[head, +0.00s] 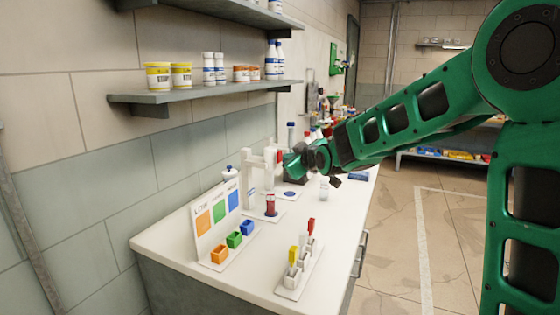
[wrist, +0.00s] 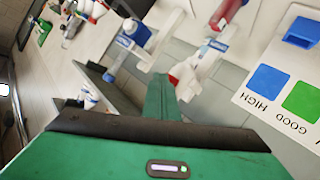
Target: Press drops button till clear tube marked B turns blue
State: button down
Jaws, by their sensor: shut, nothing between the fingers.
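A white dispenser stand (head: 248,180) stands on the counter, with a white and red head (head: 270,156) on top. In the wrist view the red and white part (wrist: 185,76) lies just beyond my fingertips. A tube with red content (head: 270,204) stands on the stand's base; it also shows in the wrist view (wrist: 226,14). I cannot read a B on it, and I see no blue liquid in it. My gripper (head: 287,164) is shut and empty, at the height of the dispenser head. In the wrist view its fingers (wrist: 162,92) point at that head; I cannot tell whether they touch.
A rack (head: 292,282) holds tubes with red, yellow and white tops. A wall shelf (head: 200,93) with bottles hangs above.

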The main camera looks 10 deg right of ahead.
jog(key=shift+s+d, duration=0.4)
jog(key=shift+d, duration=0.15)
jog(key=shift+s+d, duration=0.75)
jog(key=shift+d, duration=0.25)
jog(key=shift+s+d, duration=0.75)
jog(key=shift+d, duration=0.25)
jog(key=shift+d, duration=0.1)
jog(key=s+d+f+m+g+h, duration=0.1)
jog(key=s+d+f+m+g, duration=0.3)
jog(key=s, duration=0.4)
jog(key=s+d+f+m+g+h, duration=0.1)
jog(key=s+d+f+h, duration=0.15)
jog(key=s+d, duration=0.45)
jog(key=s+d+f+m+g+h, duration=0.1)
jog(key=s+d+f+m+g, duration=0.3)
jog(key=s, duration=0.5)
jog(key=s+f+m+g+y, duration=0.1)
jog(key=s+f+m+g, duration=0.1)
jog(key=s, duration=1)
jog(key=s+d+f+m+g+y, duration=0.1)
jog(key=s+f+m+g, duration=0.2)
jog(key=s, duration=0.9)
jog(key=shift+g, duration=0.3)
